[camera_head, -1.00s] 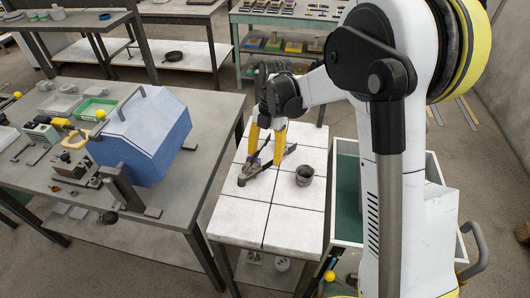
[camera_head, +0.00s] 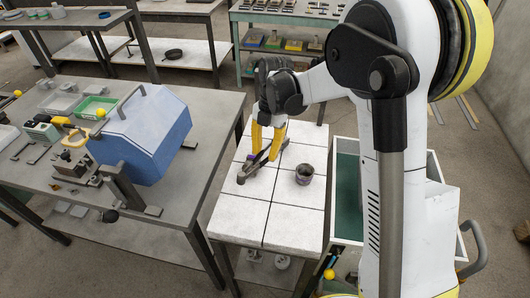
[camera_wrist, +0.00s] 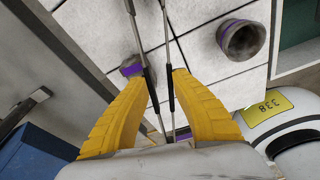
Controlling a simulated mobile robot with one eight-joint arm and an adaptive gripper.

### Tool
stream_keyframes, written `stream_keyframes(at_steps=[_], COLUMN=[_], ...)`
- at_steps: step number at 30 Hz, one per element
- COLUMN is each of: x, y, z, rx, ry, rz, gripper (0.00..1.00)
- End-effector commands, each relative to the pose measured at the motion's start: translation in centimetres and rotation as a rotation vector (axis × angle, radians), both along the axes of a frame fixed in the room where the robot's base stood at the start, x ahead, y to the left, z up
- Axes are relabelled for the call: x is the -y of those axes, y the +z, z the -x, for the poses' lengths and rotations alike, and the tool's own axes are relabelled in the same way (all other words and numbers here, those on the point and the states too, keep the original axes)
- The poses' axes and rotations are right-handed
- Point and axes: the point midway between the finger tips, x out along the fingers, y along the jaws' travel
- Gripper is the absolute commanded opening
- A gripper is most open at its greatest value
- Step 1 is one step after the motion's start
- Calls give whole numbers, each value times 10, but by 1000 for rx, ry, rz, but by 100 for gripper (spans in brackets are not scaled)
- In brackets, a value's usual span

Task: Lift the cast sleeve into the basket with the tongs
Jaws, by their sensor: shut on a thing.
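The cast sleeve, a dark cup-like piece with a purple band (camera_head: 304,174), stands upright on the white tiled table top. It also shows at the upper right of the wrist view (camera_wrist: 243,40), open end visible. My gripper (camera_head: 264,154) has yellow fingers and is shut on the tongs (camera_head: 258,162), just left of the sleeve and apart from it. In the wrist view the tongs' two thin rods (camera_wrist: 150,60) run between my fingers (camera_wrist: 162,88). A grey piece with a purple band (camera_wrist: 132,67) sits beside the left fingertip; its lower part is hidden. I cannot identify the basket for certain.
A pale-rimmed box with a green inside (camera_head: 347,190) stands right of the tiled table (camera_head: 235,220), partly hidden by my arm. A blue box (camera_head: 150,140) and several tools crowd the grey table at left. The tiles' front part is clear.

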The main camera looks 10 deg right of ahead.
Motion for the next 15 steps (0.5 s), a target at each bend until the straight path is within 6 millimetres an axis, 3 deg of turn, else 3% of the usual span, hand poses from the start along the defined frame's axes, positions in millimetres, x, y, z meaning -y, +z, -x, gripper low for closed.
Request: stream_keyframes(at_steps=[3,15], x=[0,0], y=[20,68], z=[0,0], rx=[0,0], ry=[0,0], rz=[0,0], gripper=[0,0])
